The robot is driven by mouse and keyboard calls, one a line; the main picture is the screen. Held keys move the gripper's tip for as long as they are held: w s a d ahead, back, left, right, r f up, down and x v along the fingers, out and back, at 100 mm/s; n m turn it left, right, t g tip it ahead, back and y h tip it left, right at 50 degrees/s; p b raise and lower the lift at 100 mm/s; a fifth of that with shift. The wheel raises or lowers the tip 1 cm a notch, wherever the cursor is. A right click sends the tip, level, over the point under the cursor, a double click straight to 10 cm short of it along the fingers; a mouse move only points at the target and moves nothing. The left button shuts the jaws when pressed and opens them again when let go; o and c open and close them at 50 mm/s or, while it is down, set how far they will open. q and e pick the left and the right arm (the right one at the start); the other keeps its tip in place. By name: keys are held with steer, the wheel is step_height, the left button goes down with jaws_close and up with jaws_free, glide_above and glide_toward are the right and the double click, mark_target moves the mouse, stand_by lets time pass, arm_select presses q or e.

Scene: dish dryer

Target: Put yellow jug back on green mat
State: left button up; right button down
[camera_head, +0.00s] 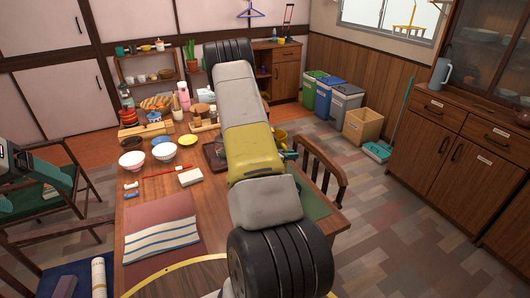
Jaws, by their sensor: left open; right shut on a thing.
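A yellow jug (281,134) shows only in part at the far right side of the table, behind my own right arm. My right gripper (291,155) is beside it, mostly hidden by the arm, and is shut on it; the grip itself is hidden. A green mat (316,204) lies on the table's right side, partly covered by my arm. The jug is beyond the mat in the picture; whether it touches the table is hidden. My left gripper (14,160) is open and empty at the left edge, partly cut off, away from the table.
A wooden chair (323,172) stands close at the right edge.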

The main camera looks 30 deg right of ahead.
steer(key=shift+f, duration=1.9)
steer(key=c, duration=1.5)
jaws_free()
steer(key=shift+o, duration=0.2)
steer(key=v, duration=1.2)
steer(key=s+a+r+m+g+y, duration=0.1)
steer(key=s+a+r+m+y, duration=0.15)
steer(key=r, duration=0.25)
steer(key=s+a+r+m+g+y, duration=0.1)
steer(key=s+a+r+m, duration=0.15)
steer(key=r+m, duration=0.2)
steer(key=s+a+r+m+y, duration=0.2)
steer(key=s+r+m, duration=0.1)
steer(key=r, duration=0.2)
steer(key=s+a+r+m+t+y, duration=0.3)
steer(key=s+a+r+m+y, duration=0.1)
steer(key=a+r, duration=0.4)
steer(key=s+a+r+m+t+y, duration=0.4)
steer(key=s+a+r+y, duration=0.2)
steer(key=a, duration=0.7)
step_height(320, 180, up, 3)
steer(key=shift+s+a+r, duration=0.1)
steer(key=shift+s+a, duration=0.15)
steer(key=shift+s, duration=0.8)
